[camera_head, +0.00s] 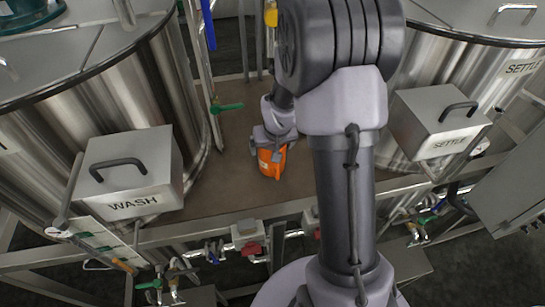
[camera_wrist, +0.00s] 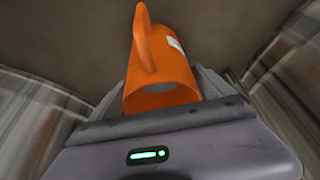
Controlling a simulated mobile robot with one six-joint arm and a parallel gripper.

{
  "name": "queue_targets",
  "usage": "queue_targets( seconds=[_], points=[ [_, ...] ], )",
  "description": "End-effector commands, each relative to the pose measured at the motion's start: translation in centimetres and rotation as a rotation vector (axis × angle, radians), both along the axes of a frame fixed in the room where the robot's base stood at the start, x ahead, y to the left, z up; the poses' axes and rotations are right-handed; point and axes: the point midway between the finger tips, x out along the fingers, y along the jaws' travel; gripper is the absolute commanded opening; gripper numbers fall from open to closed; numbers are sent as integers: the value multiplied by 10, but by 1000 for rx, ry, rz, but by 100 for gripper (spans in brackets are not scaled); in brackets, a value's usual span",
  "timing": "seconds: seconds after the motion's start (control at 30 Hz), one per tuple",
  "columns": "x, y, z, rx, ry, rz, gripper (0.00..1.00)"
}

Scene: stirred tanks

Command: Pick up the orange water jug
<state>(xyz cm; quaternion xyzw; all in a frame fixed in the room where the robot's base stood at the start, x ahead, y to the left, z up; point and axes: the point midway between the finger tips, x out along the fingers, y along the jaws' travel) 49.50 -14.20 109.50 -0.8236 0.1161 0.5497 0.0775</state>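The orange water jug (camera_head: 272,162) is below my gripper in the head view, over the brown platform between the tanks. Whether it rests on the platform or hangs just above it is not clear. In the wrist view the jug (camera_wrist: 168,65) is large, with its handle up the middle, a white label at its right edge and its open mouth towards me. My gripper (camera_head: 272,140) has one finger on each side of the jug. In the wrist view no clear gap shows between the fingers (camera_wrist: 160,88) and the jug; whether they press on it cannot be told.
Steel tanks stand on both sides, with a WASH box (camera_head: 130,175) at left and a SETTLE box (camera_head: 437,120) at right. A green valve handle (camera_head: 227,107) is just left of my gripper.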

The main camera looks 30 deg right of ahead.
Motion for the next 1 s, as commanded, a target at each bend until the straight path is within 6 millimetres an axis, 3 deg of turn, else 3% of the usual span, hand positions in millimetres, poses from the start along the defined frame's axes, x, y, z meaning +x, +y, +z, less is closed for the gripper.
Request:
queue_targets(
  seconds=[0.07, 0.43, 0.67, 1.0],
  points=[
    [0, 0, 0, 0, 0, 0, 73],
    [0, 0, 0, 0, 0, 0, 0],
    [0, 0, 3, -1, -2, 1, 0],
    [1, 0, 82, -2, -5, 1, 0]
  ],
)
